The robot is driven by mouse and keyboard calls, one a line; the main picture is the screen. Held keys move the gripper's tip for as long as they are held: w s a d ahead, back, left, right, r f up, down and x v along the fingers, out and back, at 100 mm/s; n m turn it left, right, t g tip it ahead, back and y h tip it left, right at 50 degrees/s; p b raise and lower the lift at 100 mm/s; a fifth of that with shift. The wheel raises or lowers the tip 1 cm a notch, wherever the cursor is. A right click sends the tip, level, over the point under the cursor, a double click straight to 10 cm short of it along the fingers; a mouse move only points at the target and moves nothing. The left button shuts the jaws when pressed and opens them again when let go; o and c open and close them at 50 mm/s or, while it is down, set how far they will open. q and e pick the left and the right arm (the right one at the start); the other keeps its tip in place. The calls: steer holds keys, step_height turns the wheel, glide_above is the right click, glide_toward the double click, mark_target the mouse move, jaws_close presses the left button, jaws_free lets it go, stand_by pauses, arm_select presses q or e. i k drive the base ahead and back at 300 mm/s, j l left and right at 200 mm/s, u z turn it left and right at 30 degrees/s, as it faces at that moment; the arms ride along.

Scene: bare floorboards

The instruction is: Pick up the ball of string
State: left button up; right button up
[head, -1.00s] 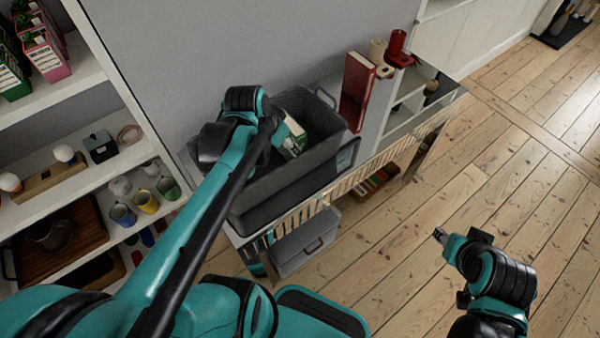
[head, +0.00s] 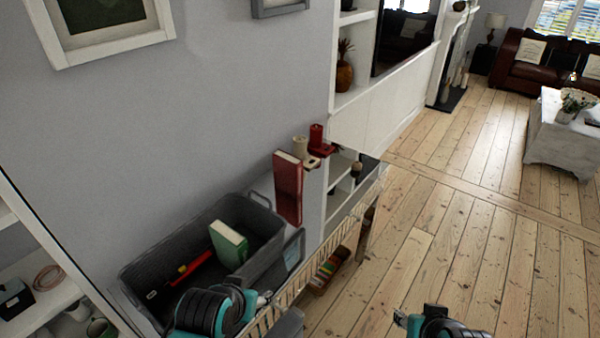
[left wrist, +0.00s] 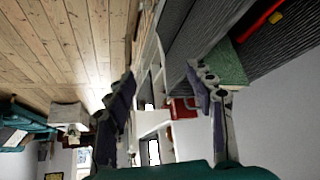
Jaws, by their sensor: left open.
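I cannot make out a ball of string in either view. A grey crate (head: 150,270) stands on the slatted shelf unit against the wall. It holds a green book (head: 228,244) and a red tool with a yellow part (head: 188,268). My left gripper (head: 264,298) is in front of the crate's near side. In the left wrist view its two fingers (left wrist: 160,78) are spread with nothing between them, and the crate (left wrist: 205,35) and green book (left wrist: 226,65) show beyond. My right gripper (head: 402,318) is over the floor at the bottom, its jaws too small to judge.
A red book (head: 288,188) stands right of the crate, near red (head: 317,138) and cream (head: 301,147) candles. White shelves (head: 45,300) at left hold a pinkish coil (head: 47,278) and a dark box (head: 15,298). The wooden floor (head: 450,230) at right is clear.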

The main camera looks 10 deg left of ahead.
mark_target(356, 166)
steer(key=i+l+z, duration=0.35)
steer(key=i, duration=0.15)
steer(key=i+z, duration=0.4)
steer(key=i+l+u, duration=0.2)
steer(key=i, duration=0.35)
steer(key=i+u, duration=0.2)
steer(key=i, duration=0.35)
steer(key=i+l+u, duration=0.15)
steer(key=i+u, duration=0.15)
steer(key=u, duration=0.15)
steer(key=i+l+u, duration=0.25)
steer(key=u, duration=0.15)
steer(key=i+l+u, duration=0.25)
steer(key=u, duration=0.2)
steer(key=l, duration=0.1)
